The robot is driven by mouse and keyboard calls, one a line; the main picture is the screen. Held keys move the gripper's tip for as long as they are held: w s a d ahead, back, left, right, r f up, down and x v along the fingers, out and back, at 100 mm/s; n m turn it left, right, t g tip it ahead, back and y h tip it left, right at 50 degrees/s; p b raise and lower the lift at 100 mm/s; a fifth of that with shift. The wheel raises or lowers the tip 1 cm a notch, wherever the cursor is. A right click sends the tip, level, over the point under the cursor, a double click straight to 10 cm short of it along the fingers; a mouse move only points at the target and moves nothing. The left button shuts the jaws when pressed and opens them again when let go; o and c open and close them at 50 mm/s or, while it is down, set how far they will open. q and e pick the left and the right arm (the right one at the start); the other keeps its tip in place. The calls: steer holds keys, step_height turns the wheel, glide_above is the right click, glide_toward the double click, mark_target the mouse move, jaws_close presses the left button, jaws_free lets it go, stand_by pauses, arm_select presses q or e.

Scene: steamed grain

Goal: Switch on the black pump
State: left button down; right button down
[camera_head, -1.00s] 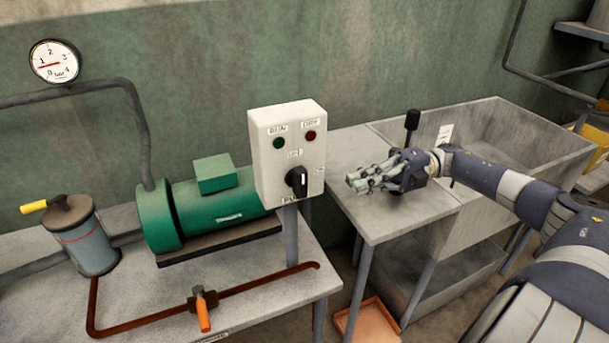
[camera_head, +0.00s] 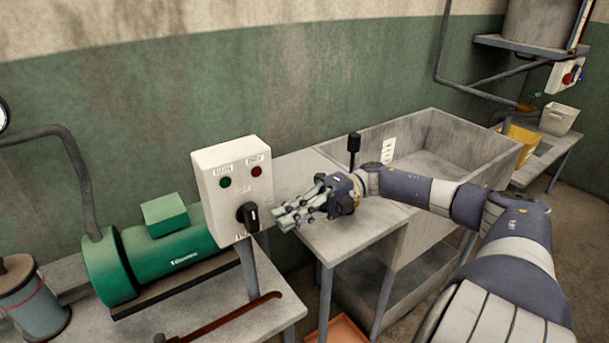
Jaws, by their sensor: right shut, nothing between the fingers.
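A green pump or motor (camera_head: 170,258) stands on the left bench; I see no pump that is clearly black. A white control box (camera_head: 225,172) stands on a post in front of its right end. It has a dark green lamp (camera_head: 225,182), a dark red lamp (camera_head: 256,171) and a black rotary knob (camera_head: 248,217) with a pale pointer line. My right gripper (camera_head: 283,221) is shut and empty, just right of the knob, fingers pointing left. A small gap shows between them in this view. My left gripper is not in view.
A grey sink (camera_head: 470,138) stands behind my right arm. A black-topped post (camera_head: 354,146) rises behind the gripper. A rust-brown pipe (camera_head: 235,315) lies on the left bench.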

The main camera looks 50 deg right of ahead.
mark_target(250, 217)
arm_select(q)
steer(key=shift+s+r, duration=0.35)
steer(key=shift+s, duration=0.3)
arm_select(e)
steer(key=x, duration=0.3)
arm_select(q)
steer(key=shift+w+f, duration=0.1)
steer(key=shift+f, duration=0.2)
arm_select(e)
steer(key=shift+a+f, duration=0.1)
steer(key=shift+f, duration=0.05)
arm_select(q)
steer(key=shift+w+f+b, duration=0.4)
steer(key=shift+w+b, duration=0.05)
arm_select(e)
steer(key=shift+a+f+t+y, duration=0.1)
steer(key=shift+f+t+y, duration=0.25)
steer(key=shift+y, duration=0.45)
